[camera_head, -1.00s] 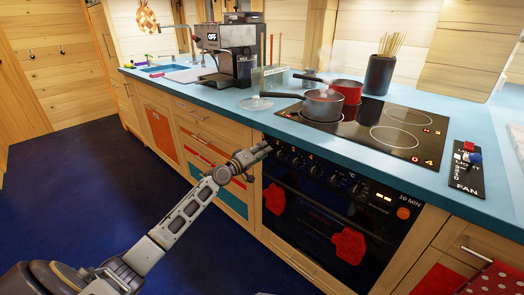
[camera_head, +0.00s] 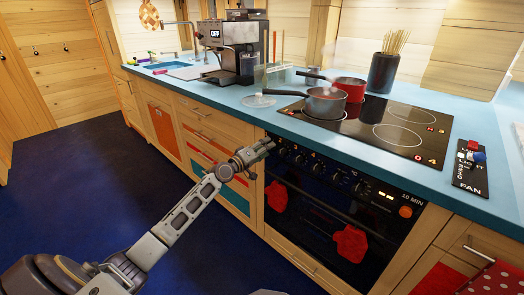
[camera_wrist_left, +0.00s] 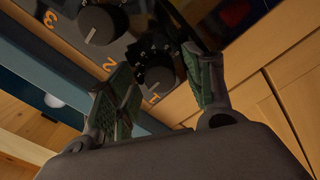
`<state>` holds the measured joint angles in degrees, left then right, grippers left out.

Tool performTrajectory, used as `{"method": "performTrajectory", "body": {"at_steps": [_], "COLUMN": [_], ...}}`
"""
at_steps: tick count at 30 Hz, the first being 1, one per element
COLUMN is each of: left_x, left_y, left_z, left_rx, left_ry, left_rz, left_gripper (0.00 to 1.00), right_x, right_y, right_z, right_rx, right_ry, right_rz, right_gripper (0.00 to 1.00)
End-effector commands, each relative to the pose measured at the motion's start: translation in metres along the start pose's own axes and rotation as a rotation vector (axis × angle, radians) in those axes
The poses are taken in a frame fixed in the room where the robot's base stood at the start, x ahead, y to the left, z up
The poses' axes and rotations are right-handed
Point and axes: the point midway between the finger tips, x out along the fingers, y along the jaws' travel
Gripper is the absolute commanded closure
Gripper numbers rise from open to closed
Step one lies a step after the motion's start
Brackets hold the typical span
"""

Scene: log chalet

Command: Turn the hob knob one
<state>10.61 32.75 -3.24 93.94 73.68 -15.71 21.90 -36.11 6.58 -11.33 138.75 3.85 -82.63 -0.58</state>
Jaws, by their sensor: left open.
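The hob knob one (camera_wrist_left: 160,78) is a dark round knob with a pale pointer line, at the end of the knob row on the black oven front. In the left wrist view it lies between the two fingers of my left gripper (camera_wrist_left: 163,62), which is open. I cannot tell whether the fingers touch it. In the head view my left gripper (camera_head: 267,148) is at the left end of the knob row and hides that knob. The neighbouring knob (camera_wrist_left: 101,25), with the number 2 by it, is left of the fingers. My right gripper is not in view.
A grey pan (camera_head: 325,103) and a red pot (camera_head: 349,90) stand on the black hob (camera_head: 370,128) above. More knobs (camera_head: 314,166) run right along the oven front (camera_head: 330,205). A fan switch panel (camera_head: 470,170) is on the blue worktop. The floor (camera_head: 100,185) at left is clear.

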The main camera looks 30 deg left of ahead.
Motion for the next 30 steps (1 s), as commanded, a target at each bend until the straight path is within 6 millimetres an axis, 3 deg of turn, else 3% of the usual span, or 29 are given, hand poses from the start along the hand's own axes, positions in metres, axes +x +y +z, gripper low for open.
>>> {"method": "performTrajectory", "body": {"at_steps": [11, 30], "left_x": [-0.012, -0.059], "left_y": [-0.001, -0.001], "left_z": [0.0, 0.0], "left_rx": [0.0, 0.001], "left_ry": [0.0, -0.001], "left_rz": [-0.001, -0.002], "left_gripper": [0.48, 0.48], "right_x": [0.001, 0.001], "right_y": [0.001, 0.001], "right_z": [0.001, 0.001], "right_rx": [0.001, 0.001], "right_ry": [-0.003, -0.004], "right_rz": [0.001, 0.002], "right_gripper": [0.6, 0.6]}}
